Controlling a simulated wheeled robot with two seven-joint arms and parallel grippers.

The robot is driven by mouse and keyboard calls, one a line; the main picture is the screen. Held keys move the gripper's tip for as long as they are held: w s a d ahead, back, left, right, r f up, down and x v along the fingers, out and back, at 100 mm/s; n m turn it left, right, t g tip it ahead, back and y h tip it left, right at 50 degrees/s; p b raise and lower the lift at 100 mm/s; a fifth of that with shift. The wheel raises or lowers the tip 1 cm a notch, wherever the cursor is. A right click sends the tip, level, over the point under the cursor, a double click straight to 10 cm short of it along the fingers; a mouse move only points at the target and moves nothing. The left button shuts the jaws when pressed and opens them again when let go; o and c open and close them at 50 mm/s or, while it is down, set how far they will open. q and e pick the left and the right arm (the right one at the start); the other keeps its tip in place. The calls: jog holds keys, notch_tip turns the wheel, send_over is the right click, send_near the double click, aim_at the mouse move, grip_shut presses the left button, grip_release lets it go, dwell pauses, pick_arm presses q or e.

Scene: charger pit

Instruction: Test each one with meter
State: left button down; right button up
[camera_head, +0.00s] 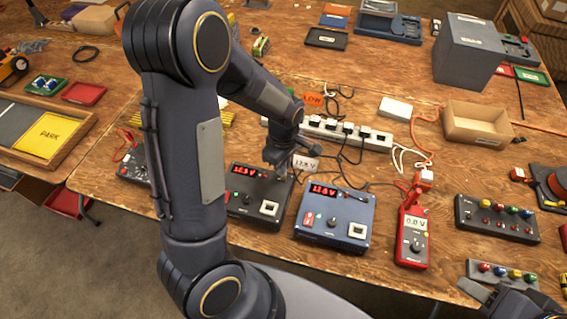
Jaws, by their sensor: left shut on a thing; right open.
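A dark charger box (257,207) with a red display of about 12.5 V stands at centre. Right of it is a blue-grey charger box (332,225) with a similar red reading. Another dark box (133,166) at left is partly hidden behind my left arm. The red meter (412,240) reads 0.0 V, right of the blue box. My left gripper (280,163) is over the back right corner of the middle box, shut on a small dark thing, seemingly a lead end. My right gripper (487,293) is open at bottom right.
A white power strip (340,133) with plugs and tangled cables lies behind the boxes. Button boxes (497,219) are at right. A wooden PARK tray (46,135) is at left.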

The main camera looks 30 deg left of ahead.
pick_arm(q)
jog(key=shift+f+b, duration=0.4)
jog(key=shift+f, duration=0.2)
dwell(0.8)
jog(key=c, duration=1)
grip_release()
jog(key=shift+r, duration=0.1)
jog(key=shift+r+p, duration=3.25)
jog(key=shift+r, duration=0.5)
jog(key=s+d+r+m+t+h, duration=0.1)
jog(key=s+r+m+t, duration=0.1)
jog(key=s+r+m, duration=0.3)
jog(key=s+d+r+m+t+h, duration=0.1)
jog(key=s+d+r+m, duration=0.1)
jog(key=s+r+m, duration=0.2)
jog(key=s+d+r+m+t+h, duration=0.1)
jog(key=s+r+m+t, duration=0.1)
jog(key=s+r+m, duration=0.3)
jog(key=shift+s+d+r+m+t+h, duration=0.1)
jog(key=shift+s+r+m+t+h, duration=0.1)
jog(key=shift+s+r, duration=0.45)
jog(key=shift+s+d+r+m+t+h, duration=0.1)
jog(key=shift+s+r+h, duration=0.2)
jog(key=shift+s, duration=0.55)
